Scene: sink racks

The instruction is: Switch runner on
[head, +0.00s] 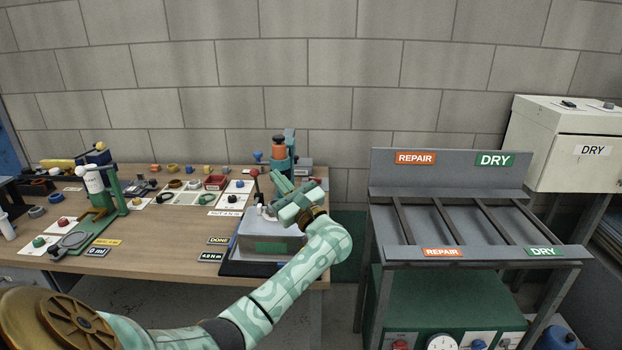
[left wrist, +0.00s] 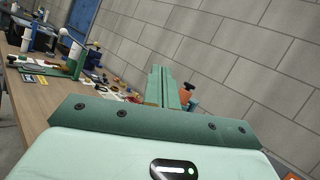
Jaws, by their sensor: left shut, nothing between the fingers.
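My left gripper (head: 282,188) is shut and empty. I cannot tell which device is the runner. My arm and gripper hide part of the grey box's top, and no switch on it can be made out. My right gripper is not in view.
Small parts and cards cover the workbench (head: 160,262). A slotted rack (head: 450,168) with REPAIR and DRY signs is at right, above a green unit (head: 400,300) with knobs and a dial.

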